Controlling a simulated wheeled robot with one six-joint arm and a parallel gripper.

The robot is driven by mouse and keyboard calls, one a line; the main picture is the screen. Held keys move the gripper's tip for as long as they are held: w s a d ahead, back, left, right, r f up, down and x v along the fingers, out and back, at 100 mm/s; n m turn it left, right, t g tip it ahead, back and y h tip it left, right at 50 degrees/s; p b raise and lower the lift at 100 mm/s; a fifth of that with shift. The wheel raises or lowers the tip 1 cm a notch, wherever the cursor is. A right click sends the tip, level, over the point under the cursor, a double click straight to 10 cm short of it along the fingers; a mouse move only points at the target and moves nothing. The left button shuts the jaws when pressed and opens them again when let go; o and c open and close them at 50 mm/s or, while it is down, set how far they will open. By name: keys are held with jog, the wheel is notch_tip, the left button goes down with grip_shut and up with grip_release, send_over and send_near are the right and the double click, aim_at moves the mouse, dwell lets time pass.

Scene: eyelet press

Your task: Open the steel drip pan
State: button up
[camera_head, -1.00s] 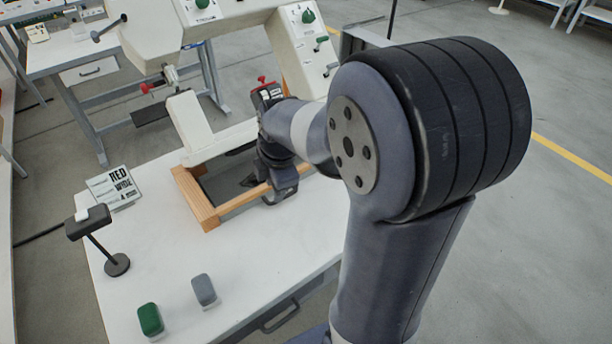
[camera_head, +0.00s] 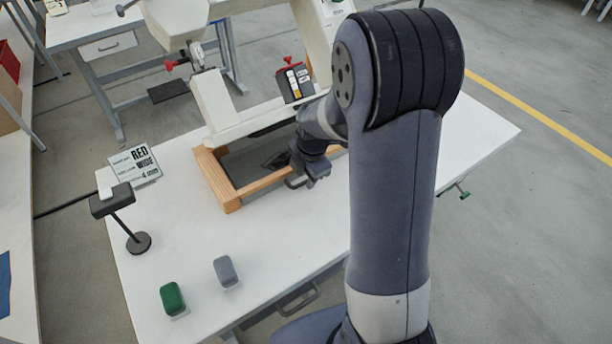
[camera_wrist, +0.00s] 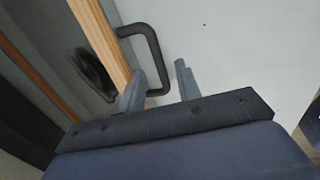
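A wood-edged tray (camera_head: 262,187) with a dull grey floor lies under the press on the white table; I take it for the drip pan, though a steel surface is not clear. A dark loop handle (camera_wrist: 156,48) stands out from its front wooden rail; it also shows in the head view (camera_head: 296,184). My gripper (camera_wrist: 160,78) is open, one finger on each side of the handle's outer bar, with gaps visible. In the head view my gripper (camera_head: 308,172) is at the front rail, its fingers partly hidden.
The cream press (camera_head: 214,105) stands behind the tray. A sign card (camera_head: 137,165), a black stand (camera_head: 138,242), a green block (camera_head: 173,298) and a grey block (camera_head: 225,271) are on the left. A table drawer handle (camera_head: 290,302) is in front. Tabletop before the tray is clear.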

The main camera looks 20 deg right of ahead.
jog(key=shift+f, duration=0.45)
grip_shut()
dwell(0.4)
